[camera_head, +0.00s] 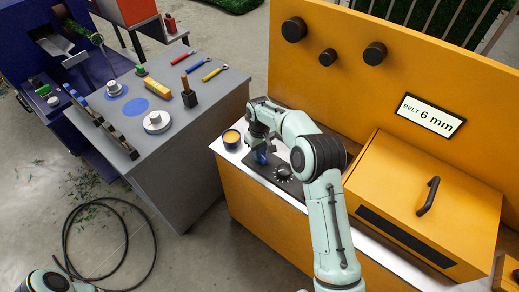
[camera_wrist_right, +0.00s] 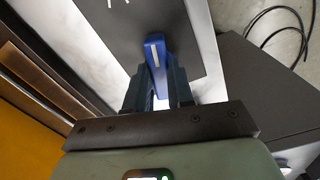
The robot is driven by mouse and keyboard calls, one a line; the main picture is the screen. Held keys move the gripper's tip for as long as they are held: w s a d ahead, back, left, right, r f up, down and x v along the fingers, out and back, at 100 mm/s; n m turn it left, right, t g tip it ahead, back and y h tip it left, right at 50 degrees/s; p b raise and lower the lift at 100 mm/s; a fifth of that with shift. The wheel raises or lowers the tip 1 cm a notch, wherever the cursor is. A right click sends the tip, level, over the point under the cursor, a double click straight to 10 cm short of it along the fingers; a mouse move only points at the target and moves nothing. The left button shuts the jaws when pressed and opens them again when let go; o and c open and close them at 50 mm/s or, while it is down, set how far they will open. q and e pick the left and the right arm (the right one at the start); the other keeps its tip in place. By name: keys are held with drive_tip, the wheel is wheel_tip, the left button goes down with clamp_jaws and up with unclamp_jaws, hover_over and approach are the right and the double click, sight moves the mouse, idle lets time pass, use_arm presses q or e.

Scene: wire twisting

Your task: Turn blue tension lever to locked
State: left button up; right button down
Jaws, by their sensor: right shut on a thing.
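The blue tension lever (camera_head: 261,158) stands at a dark panel (camera_head: 297,190) on the orange bench. My right gripper (camera_head: 257,147) comes down over the lever from above. In the right wrist view the blue lever (camera_wrist_right: 155,55), with a pale stripe along it, sits between the two dark fingers (camera_wrist_right: 157,88), which are shut on it. The fingers hide the lever's lower part. I cannot read any locked mark on the panel. My left gripper is not in view; only a piece of my left arm shows at the bottom left.
A hinged orange cover (camera_head: 425,190) is at the right. The grey bench (camera_head: 185,130) holds wrenches and small parts. A black cable coil (camera_head: 110,240) lies on the floor.

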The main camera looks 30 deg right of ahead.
drive_tip(key=m+p, duration=0.1)
drive_tip(key=m, duration=0.2)
drive_tip(key=shift+m, duration=0.4)
drive_tip(key=m, duration=0.3)
drive_tip(key=shift+m+p, duration=0.3)
drive_tip(key=shift+p, duration=0.05)
drive_tip(key=m+p, duration=0.1)
drive_tip(key=m, duration=0.3)
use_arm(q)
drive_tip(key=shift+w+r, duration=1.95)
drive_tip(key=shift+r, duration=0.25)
use_arm(e)
drive_tip(key=shift+m, duration=1.7)
drive_tip(key=c, duration=1)
unclamp_jaws()
drive_tip(key=shift+r, duration=0.1)
